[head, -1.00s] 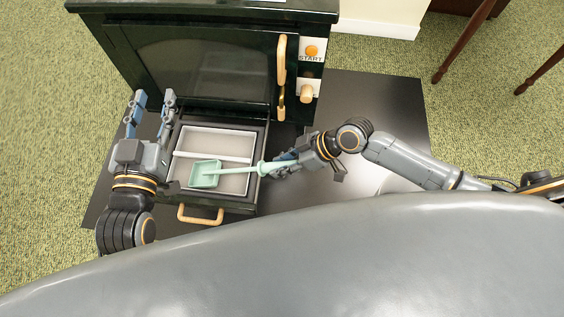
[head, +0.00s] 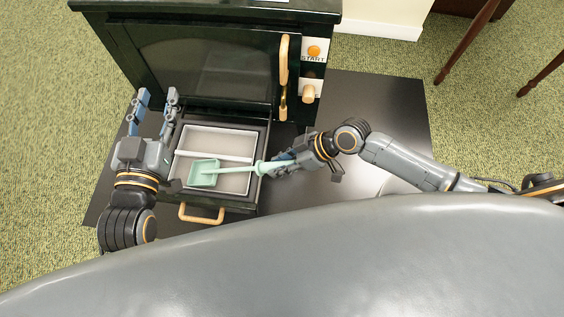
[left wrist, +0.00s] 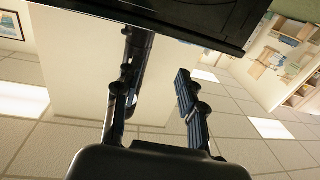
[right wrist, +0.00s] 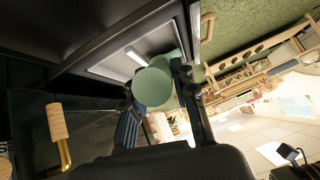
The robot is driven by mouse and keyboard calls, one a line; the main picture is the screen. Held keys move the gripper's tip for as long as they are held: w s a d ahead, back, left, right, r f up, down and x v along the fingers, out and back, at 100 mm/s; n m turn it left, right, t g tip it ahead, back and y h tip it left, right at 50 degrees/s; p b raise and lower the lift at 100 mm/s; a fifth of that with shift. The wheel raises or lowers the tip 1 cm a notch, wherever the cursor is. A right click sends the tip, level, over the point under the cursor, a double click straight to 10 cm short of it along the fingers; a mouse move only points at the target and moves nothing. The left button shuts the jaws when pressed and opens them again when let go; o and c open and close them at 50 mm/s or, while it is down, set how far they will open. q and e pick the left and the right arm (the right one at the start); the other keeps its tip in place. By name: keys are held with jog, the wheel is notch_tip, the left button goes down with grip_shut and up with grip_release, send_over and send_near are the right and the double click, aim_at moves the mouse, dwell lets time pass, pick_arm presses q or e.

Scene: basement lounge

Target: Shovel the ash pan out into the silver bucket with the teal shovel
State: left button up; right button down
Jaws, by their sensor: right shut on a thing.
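The teal shovel (head: 204,172) has its scoop over the near-left part of the ash pan (head: 250,160), a pale tray with a cross divider in the pulled-out drawer. I cannot tell whether the scoop touches the pan floor or holds ash. My right gripper (head: 272,165) is shut on the shovel's handle, right of the pan. The round handle end (right wrist: 153,87) shows between its fingers in the right wrist view. My left gripper (head: 156,98) is open and empty, left of the drawer, fingers pointing toward the stove. I cannot make out the silver bucket clearly; a pale curved shape shows beside my body.
The dark green stove (head: 200,60) stands behind the drawer, with a wooden door handle (head: 284,62) and an orange start button (head: 313,50). The drawer's wooden handle (head: 201,219) faces me. Wooden legs (head: 467,42) stand at upper right.

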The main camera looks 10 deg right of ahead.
jog(key=shift+w+a, duration=0.1)
jog(key=shift+a, duration=0.25)
pick_arm(q)
jog(key=shift+s+a+f, duration=0.15)
jog(key=shift+f, duration=0.35)
pick_arm(e)
jog(key=shift+a, duration=0.1)
pick_arm(q)
jog(key=shift+f+g+y, duration=0.15)
jog(key=shift+g+y, duration=0.15)
pick_arm(e)
jog(key=shift+w+a, duration=0.1)
jog(key=shift+a, duration=0.2)
pick_arm(q)
jog(key=shift+a, duration=0.1)
